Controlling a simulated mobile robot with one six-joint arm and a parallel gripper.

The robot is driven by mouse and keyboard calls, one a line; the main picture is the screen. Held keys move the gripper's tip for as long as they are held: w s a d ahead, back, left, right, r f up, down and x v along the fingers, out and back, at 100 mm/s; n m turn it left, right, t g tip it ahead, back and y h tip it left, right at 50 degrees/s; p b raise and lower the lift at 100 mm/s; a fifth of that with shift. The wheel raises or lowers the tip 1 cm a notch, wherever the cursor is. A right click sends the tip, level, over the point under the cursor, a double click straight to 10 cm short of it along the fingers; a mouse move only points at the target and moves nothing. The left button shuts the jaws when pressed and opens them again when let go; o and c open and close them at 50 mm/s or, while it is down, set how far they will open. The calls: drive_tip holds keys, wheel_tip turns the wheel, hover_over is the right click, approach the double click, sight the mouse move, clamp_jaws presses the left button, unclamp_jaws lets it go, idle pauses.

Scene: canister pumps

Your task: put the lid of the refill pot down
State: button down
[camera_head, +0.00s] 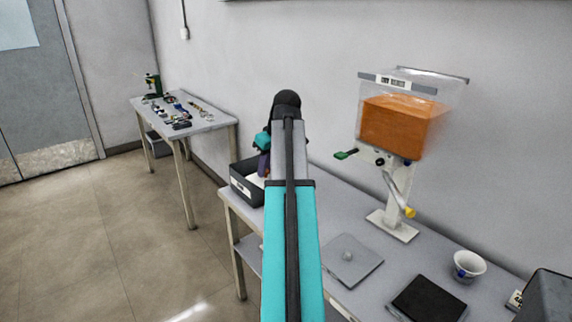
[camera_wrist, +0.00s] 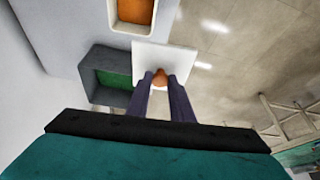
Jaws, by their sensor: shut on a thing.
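The lid (camera_wrist: 176,58) is a pale square plate with a small orange-brown knob (camera_wrist: 159,77). My gripper (camera_wrist: 160,84) is shut on this knob in the wrist view, and the plate lies flat beyond the fingertips. An open pale pot (camera_wrist: 111,14) with orange content is at the top of that view, just past the lid. In the head view my gripper (camera_head: 263,168) is at the dark bin, mostly behind my arm. A pale bit of the lid (camera_head: 257,180) shows there. I cannot tell how high the lid is above what lies under it.
A dark grey bin (camera_head: 243,187) stands at the table's (camera_head: 318,192) far left end. A cluttered side table (camera_head: 213,122) stands beyond.

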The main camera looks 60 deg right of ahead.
drive_tip(key=w+a+f+n, duration=0.1)
drive_tip(key=w+a, duration=0.6)
drive_tip(key=a, duration=0.8)
drive_tip(key=w+a+f, duration=0.4)
drive_tip(key=w+a, duration=0.3)
drive_tip(key=a, duration=0.9)
drive_tip(key=w+a+f+n+y, duration=0.1)
drive_tip(key=w+a+f, duration=0.1)
drive_tip(key=w+a, duration=0.6)
drive_tip(key=a, duration=0.7)
drive_tip(key=shift+a+f+n, duration=0.15)
drive_tip(key=shift+a+n, duration=0.15)
drive_tip(key=shift+a, duration=0.15)
